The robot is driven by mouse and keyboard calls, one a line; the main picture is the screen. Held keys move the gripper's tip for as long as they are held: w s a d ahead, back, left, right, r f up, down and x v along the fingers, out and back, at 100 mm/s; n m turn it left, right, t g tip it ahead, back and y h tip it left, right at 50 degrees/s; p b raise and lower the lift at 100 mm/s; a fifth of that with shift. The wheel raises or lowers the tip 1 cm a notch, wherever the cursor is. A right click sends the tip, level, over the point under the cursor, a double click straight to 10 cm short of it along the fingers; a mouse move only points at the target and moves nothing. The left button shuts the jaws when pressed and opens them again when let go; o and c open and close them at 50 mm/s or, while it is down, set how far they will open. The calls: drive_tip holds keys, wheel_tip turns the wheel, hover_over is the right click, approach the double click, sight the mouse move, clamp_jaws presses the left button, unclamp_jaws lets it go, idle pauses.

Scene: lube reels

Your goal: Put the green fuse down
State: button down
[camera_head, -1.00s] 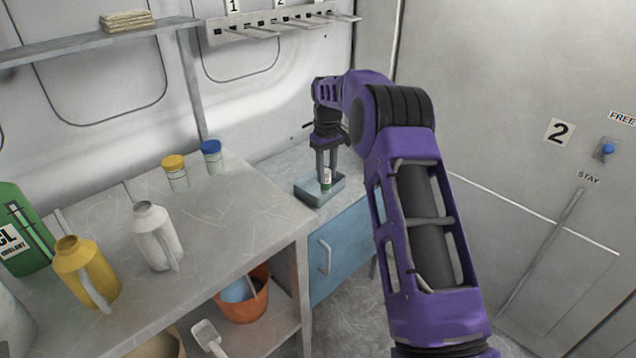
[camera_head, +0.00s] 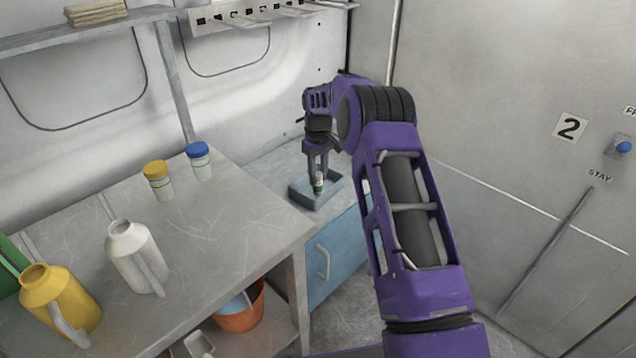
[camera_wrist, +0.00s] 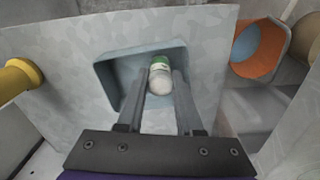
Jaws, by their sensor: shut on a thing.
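The green fuse (camera_head: 319,183) is a small cylinder with a green band and whitish ends. It stands roughly upright between the fingers of my gripper (camera_head: 318,178), which is shut on it. In the wrist view the fuse (camera_wrist: 160,75) sits between the fingertips of my gripper (camera_wrist: 160,85), its pale rounded end toward the camera. A blue-grey tray (camera_head: 301,197) lies below, and the fuse is over or inside it. The tray rim (camera_wrist: 120,55) also shows in the wrist view. I cannot tell whether the fuse touches the tray floor.
The tray rests on a counter above a blue cabinet (camera_head: 333,255). On the nearer bench stand a white jug (camera_head: 135,255), a yellow jug (camera_head: 58,300), a yellow-lidded jar (camera_head: 158,180) and a blue-lidded jar (camera_head: 199,160). An orange bucket (camera_head: 243,318) is below.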

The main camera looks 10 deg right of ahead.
sight(318, 182)
drive_tip(key=shift+f, duration=1.6)
drive_tip(key=c, duration=0.6)
unclamp_jaws()
drive_tip(key=shift+o, duration=0.2)
wheel_tip(318, 182, up, 12)
drive_tip(key=shift+r+p, duration=0.15)
drive_tip(key=shift+p, duration=0.15)
